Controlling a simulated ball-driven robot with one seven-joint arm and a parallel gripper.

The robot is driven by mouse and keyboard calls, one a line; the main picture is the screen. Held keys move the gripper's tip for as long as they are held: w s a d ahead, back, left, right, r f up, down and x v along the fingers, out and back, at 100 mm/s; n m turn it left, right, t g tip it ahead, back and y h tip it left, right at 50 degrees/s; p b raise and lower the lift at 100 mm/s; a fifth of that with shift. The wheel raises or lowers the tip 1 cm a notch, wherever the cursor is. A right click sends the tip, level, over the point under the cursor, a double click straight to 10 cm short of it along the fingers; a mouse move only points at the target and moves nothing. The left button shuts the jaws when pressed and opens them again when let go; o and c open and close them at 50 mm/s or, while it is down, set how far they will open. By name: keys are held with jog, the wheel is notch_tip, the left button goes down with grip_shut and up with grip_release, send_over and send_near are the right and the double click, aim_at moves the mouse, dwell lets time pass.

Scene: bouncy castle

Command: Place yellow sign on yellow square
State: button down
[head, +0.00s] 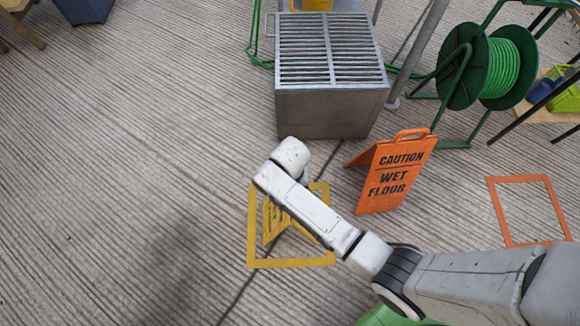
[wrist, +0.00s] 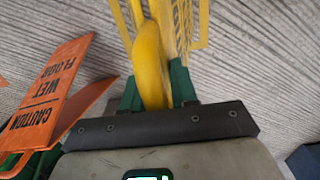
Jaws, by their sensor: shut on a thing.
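The yellow sign (head: 271,219) shows partly in the head view, behind my arm and within the outline of the yellow square. My arm hides much of it, so I cannot tell whether it touches the ground. The yellow square (head: 290,262) is a taped outline on the floor, its right part crossed by my arm. In the wrist view, my gripper (wrist: 156,88) has green fingers shut on the yellow sign's handle (wrist: 149,65); its panels extend upward in the picture. My gripper's fingers are hidden in the head view.
An orange wet floor sign (head: 396,174) stands right of the yellow square, close to my arm. An empty orange taped square (head: 531,178) lies further right. A metal box with a slatted top (head: 333,112) and a green hose reel (head: 503,68) stand behind. Floor to the left is clear.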

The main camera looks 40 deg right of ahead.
jog(key=shift+w+f, duration=0.1)
jog(key=shift+f, duration=0.15)
jog(key=c, duration=0.9)
grip_release()
jog(key=shift+f, duration=0.1)
jog(key=shift+o, duration=0.2)
notch_tip(320, 180, up, 12)
jog(key=p, duration=0.3)
jog(key=s+d+r+n, duration=0.3)
jog(key=s+d, duration=0.1)
jog(key=s, duration=0.4)
jog(key=s+d+r+n+t, duration=0.1)
jog(key=s+d+r+n, duration=0.2)
jog(key=s, duration=0.5)
jog(key=shift+s+d+r+n, duration=0.35)
jog(key=shift+d+r+n, duration=0.1)
jog(key=shift+r, duration=0.2)
